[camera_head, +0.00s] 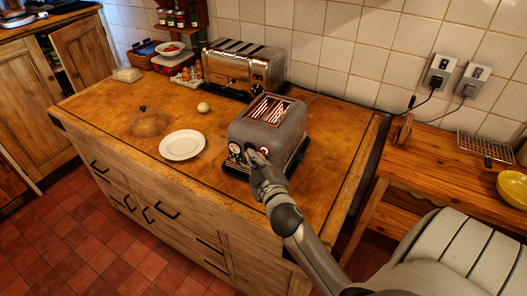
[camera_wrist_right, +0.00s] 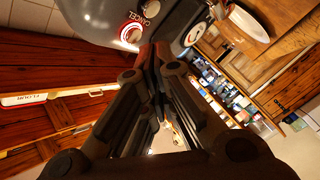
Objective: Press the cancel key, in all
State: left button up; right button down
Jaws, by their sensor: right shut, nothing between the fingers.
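A grey two-slot toaster (camera_head: 282,126) stands on the wooden counter, its slots glowing red. Its front carries round controls. In the right wrist view the cancel key (camera_wrist_right: 131,34) is a round button with a red-lit ring and the label CANCEL beside it. My right gripper (camera_head: 254,155) is shut and empty, close to the toaster's front. In the right wrist view its fingertips (camera_wrist_right: 154,48) show just right of and below the key; I cannot tell whether they touch the toaster. My left gripper is not in view.
A white plate (camera_head: 182,145) and an egg-like white object (camera_head: 203,107) lie left of the toaster. A larger chrome toaster (camera_head: 243,68) stands behind it. A glass dome (camera_head: 147,121) is farther left. Wall sockets (camera_head: 440,72) with cords are at right.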

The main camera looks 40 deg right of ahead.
dwell(0.4)
jog(key=shift+w+d, duration=0.2)
jog(key=shift+d, duration=0.2)
jog(key=shift+w+d+p, duration=0.15)
jog(key=shift+d+p, duration=0.15)
dwell(0.7)
jog(key=shift+a, duration=0.15)
jog(key=shift+s+a, duration=0.4)
jog(key=shift+a, duration=0.15)
jog(key=shift+s+a, duration=0.35)
jog(key=shift+a, duration=0.4)
jog(key=shift+s+a, duration=0.4)
jog(key=shift+a, duration=0.35)
jog(key=shift+s+a, duration=0.35)
jog(key=shift+a, duration=0.4)
